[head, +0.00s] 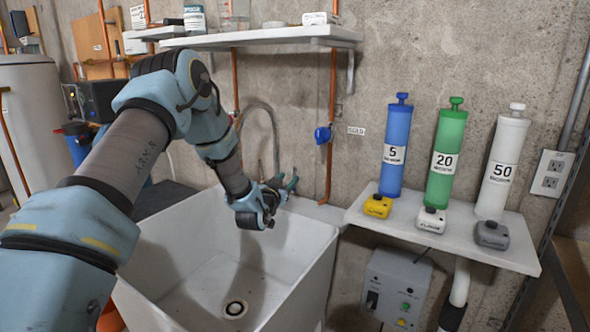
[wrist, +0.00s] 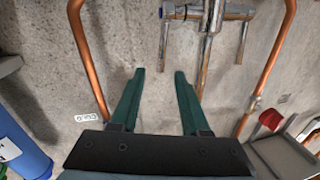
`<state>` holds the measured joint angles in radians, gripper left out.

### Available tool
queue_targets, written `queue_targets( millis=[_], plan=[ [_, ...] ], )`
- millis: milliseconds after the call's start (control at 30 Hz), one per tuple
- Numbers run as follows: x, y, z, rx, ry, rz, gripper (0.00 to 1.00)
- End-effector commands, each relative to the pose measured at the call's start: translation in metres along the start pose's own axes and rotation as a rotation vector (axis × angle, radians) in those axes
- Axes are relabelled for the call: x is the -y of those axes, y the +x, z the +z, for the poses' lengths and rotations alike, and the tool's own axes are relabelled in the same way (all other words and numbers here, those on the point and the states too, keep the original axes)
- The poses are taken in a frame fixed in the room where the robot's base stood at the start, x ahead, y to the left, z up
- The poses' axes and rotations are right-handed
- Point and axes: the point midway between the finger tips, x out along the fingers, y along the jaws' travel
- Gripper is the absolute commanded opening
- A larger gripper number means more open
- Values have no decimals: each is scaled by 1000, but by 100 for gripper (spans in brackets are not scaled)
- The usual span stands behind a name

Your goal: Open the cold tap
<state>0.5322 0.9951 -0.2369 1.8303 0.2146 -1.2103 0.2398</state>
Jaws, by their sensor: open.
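A blue valve handle (head: 322,134) sits on the right copper pipe, with a small label (head: 356,130) beside it, too small to read surely. A metal gooseneck faucet (head: 275,125) rises behind the sink; my arm hides its lower part. In the wrist view, the faucet (wrist: 207,18) is at the top, with two lever handles; the left lever (wrist: 165,40) has blue near its top. My gripper (head: 284,183) is open and empty over the sink's back edge. In the wrist view my gripper's fingertips (wrist: 158,72) are apart, below the left lever, not visibly touching it.
The white sink (head: 322,250) lies below my gripper. Blue, green and white cylinders stand on the right shelf (head: 450,238). An upper shelf (head: 270,36) overhangs the faucet. Copper pipes (wrist: 85,60) flank the faucet. A red object (wrist: 271,119) is at right in the wrist view.

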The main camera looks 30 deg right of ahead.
Motion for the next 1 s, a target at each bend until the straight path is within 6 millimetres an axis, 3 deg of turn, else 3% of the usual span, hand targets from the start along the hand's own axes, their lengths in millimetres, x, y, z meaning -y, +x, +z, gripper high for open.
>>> queue_targets(
  millis=[200, 400, 833, 1000],
  plan=[
    [0, 40, -3, 0, -1, -1, 46],
    [1, 65, -2, 1, 0, -1, 46],
    [0, 74, 0, 2, 0, 0, 46],
    [0, 74, 0, 2, 0, 0, 29]
  ],
)
